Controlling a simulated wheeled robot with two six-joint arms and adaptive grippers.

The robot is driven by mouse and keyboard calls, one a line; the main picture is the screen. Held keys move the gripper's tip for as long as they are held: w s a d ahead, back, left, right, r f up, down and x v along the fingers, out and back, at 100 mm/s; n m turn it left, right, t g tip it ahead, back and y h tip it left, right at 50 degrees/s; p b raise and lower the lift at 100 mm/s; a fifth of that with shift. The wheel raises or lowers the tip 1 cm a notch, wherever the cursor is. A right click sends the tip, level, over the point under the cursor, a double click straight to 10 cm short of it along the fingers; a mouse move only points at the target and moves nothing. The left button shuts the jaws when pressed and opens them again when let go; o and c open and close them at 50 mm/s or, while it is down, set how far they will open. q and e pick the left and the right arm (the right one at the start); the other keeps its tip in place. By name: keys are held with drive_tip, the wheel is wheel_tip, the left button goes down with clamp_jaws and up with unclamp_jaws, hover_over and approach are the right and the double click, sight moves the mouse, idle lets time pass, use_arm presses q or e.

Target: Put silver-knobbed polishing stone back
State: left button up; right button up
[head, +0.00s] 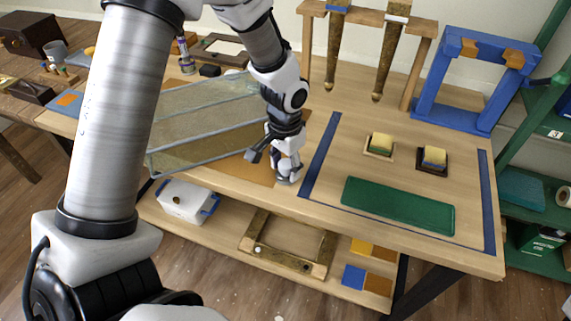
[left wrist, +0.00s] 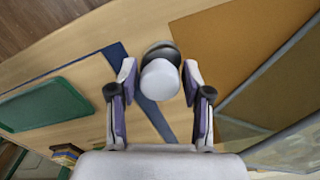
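The silver-knobbed polishing stone shows in the left wrist view as a pale round knob (left wrist: 160,80) over a dark grey base (left wrist: 162,49). In the head view the stone (head: 285,179) is low near the table's front edge, partly hidden by my left gripper. My left gripper (head: 287,166) points down over it. In the left wrist view its two fingertips (left wrist: 160,75) stand one on each side of the knob, with what looks like a narrow gap on both sides. My right gripper is not in view.
A green mat (head: 398,205) and two small blocks on trays (head: 380,145) (head: 433,159) lie inside a blue-edged area (head: 320,160). Glass panels (head: 205,120) stand left of my gripper above a brown sheet. A blue frame (head: 425,100) and a hanging rack (head: 370,15) stand behind.

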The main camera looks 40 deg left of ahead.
sight(285, 164)
use_arm(q)
wheel_tip(285, 164, up, 12)
drive_tip(key=shift+r, duration=0.2)
idle(0.4)
